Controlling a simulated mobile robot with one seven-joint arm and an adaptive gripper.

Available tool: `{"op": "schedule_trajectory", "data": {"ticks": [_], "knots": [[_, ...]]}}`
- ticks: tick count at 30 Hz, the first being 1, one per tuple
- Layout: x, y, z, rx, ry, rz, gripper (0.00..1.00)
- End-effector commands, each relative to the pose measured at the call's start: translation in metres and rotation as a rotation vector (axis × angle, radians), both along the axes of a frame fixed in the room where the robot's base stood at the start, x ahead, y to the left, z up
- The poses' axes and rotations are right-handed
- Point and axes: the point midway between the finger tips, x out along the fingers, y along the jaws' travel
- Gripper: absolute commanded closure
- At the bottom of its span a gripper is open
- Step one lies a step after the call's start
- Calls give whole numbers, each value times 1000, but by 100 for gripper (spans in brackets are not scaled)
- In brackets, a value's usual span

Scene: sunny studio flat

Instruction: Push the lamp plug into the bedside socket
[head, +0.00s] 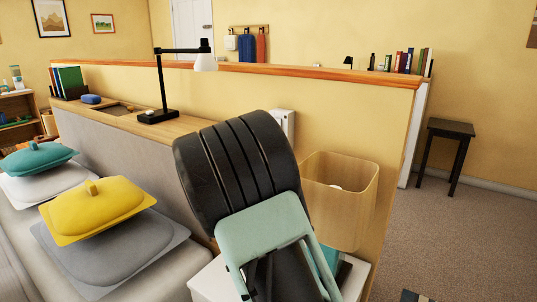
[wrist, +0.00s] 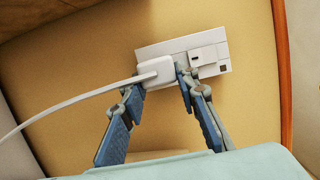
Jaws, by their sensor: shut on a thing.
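In the wrist view my gripper (wrist: 162,82) is shut on the white lamp plug (wrist: 157,70), one finger on each side. A white cable (wrist: 80,101) runs from the plug to the left. The plug is in front of the left part of the white bedside socket (wrist: 208,52) on the yellow wall. I cannot tell whether it touches the plate or how deep it sits. The socket's right part shows small dark openings. In the head view the socket's edge (head: 284,122) shows beside my dark arm, which hides the fingers and plug.
A tan open-topped lampshade (head: 340,200) stands close right of my arm, on a white bedside table (head: 212,284). A black lamp (head: 162,85) stands on the wooden ledge. Carpet is open at right.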

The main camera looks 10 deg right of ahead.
Motion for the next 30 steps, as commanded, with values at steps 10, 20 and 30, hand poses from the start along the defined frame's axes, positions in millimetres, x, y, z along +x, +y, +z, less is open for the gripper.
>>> {"op": "schedule_trajectory", "data": {"ticks": [10, 20, 30], "knots": [[0, 0, 1, -1, -1, 0, 95], [4, -5, 0, 0, -2, -1, 95], [8, -8, 1, 0, -1, 0, 95]]}}
